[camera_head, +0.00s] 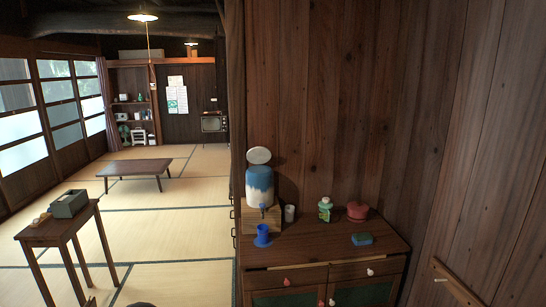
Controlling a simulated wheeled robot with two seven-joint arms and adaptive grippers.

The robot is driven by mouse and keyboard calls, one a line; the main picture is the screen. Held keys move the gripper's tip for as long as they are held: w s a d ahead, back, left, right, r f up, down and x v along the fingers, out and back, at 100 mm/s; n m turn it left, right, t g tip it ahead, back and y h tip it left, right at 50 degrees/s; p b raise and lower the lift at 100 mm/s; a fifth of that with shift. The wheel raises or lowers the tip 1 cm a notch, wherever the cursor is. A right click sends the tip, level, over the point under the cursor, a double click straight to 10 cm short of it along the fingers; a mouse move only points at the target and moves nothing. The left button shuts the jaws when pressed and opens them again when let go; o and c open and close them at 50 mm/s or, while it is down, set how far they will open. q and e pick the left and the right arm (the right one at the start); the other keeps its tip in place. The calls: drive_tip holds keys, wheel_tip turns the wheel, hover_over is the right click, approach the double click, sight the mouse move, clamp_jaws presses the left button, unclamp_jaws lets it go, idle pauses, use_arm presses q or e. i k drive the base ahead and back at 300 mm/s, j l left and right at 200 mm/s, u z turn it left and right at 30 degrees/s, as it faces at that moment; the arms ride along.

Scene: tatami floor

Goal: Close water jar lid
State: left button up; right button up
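I cannot tell from here how the lid is joined to the jar. Neither of my grippers can be made out in the head view.
The wooden cabinet (340,247) also holds a blue cup (262,236), white cup (289,213), green-white bottle (325,210), red pot (357,211) and blue sponge-like block (362,239). A small table (58,232) stands left. Tatami floor (175,240) between is clear. Wooden walls are behind and right.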

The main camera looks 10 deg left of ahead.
sight(258, 155)
drive_tip(key=z, duration=0.45)
drive_tip(key=j+z, duration=0.15)
drive_tip(key=z, duration=0.3)
drive_tip(key=i+j+z, duration=0.1)
drive_tip(key=z, duration=0.85)
drive_tip(key=j, duration=0.75)
drive_tip(key=k+j+z, duration=0.1)
drive_tip(key=j, duration=0.7)
drive_tip(key=k+j, duration=0.1)
drive_tip(key=j, duration=1.45)
drive_tip(key=k+z, duration=0.05)
